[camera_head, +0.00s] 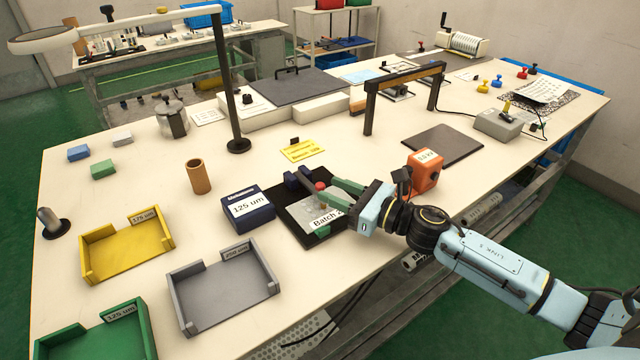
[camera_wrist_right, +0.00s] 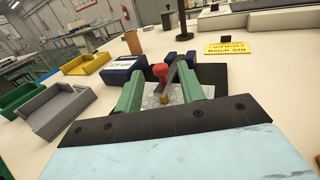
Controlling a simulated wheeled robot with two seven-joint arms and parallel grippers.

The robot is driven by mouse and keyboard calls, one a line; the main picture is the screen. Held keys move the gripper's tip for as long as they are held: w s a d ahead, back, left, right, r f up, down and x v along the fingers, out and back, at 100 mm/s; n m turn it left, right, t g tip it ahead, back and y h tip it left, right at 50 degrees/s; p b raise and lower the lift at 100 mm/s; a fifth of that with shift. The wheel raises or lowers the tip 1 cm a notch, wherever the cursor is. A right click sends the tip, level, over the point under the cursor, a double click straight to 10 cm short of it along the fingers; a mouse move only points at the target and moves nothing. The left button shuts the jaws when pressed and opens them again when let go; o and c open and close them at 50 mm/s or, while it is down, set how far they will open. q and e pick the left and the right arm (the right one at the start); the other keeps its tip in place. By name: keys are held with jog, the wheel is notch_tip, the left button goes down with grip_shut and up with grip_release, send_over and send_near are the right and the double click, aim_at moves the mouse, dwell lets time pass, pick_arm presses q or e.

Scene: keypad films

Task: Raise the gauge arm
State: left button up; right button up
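The gauge stands at the front of the bench on a black base (camera_head: 290,220). A dark gauge arm (camera_head: 299,181) with a red knob (camera_head: 320,186) lies low over it. A clear, speckled film piece and a "Batch" label (camera_head: 325,219) show below, partly hidden by my fingers. My right gripper (camera_head: 322,200) is over the base, its green fingers apart. In the right wrist view the red knob (camera_wrist_right: 160,70) and the grey arm (camera_wrist_right: 172,73) appear between the two fingertips (camera_wrist_right: 160,82). I cannot tell whether either finger touches the knob. My left gripper is out of view.
A dark blue 125 um box (camera_head: 247,209) stands just left of the gauge. Yellow (camera_head: 127,246), grey (camera_head: 221,295) and green (camera_head: 95,340) trays lie further left. An orange box (camera_head: 424,170) stands close to my right wrist. A lamp post (camera_head: 228,90) rises behind.

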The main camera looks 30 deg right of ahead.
aim_at(320, 184)
jog(key=shift+x, duration=2.2)
jog(key=shift+c, duration=0.5)
grip_shut()
